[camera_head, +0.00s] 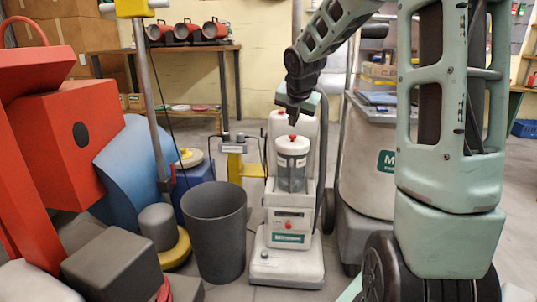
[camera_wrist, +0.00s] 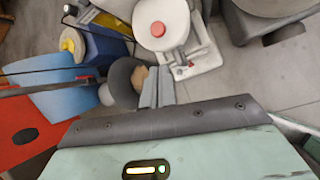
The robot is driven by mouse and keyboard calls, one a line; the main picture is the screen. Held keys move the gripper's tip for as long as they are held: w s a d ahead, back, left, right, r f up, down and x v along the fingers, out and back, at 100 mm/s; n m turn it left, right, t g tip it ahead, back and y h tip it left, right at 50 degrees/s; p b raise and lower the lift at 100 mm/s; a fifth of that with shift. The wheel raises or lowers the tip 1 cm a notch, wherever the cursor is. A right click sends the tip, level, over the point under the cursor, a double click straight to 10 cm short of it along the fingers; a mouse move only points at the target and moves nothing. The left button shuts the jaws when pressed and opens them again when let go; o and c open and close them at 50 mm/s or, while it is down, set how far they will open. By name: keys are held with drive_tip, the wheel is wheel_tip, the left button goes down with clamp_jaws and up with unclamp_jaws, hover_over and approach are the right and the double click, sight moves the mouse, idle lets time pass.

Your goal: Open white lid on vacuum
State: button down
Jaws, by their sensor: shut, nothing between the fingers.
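The vacuum (camera_head: 290,262) is a white and grey upright machine in the middle of the head view. The white lid (camera_head: 292,148) with a red knob sits on its clear canister (camera_head: 291,175) and looks closed. In the wrist view the lid (camera_wrist: 172,38) and its red knob (camera_wrist: 158,29) show at the top. My gripper (camera_head: 293,121) is shut and empty. In the head view it points down just above the knob and appears apart from it. In the wrist view its fingers (camera_wrist: 158,72) show below the lid.
A dark bin (camera_head: 216,235) stands to the left of the vacuum. A larger grey machine (camera_head: 365,165) stands close on the right. Red machinery (camera_head: 70,145) and a blue curved piece (camera_head: 135,165) fill the left. A table (camera_head: 185,47) stands at the back.

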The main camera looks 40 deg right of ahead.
sight(288, 144)
drive_tip(key=b+x, duration=0.6)
drive_tip(key=x, duration=0.4)
drive_tip(key=shift+b, duration=0.35)
drive_tip(key=shift+r+p, duration=0.15)
drive_tip(key=shift+p, duration=0.3)
drive_tip(key=shift+r+p, duration=0.15)
drive_tip(key=shift+p, duration=0.35)
drive_tip(key=shift+w+d+p, duration=0.1)
drive_tip(key=shift+p, duration=0.75)
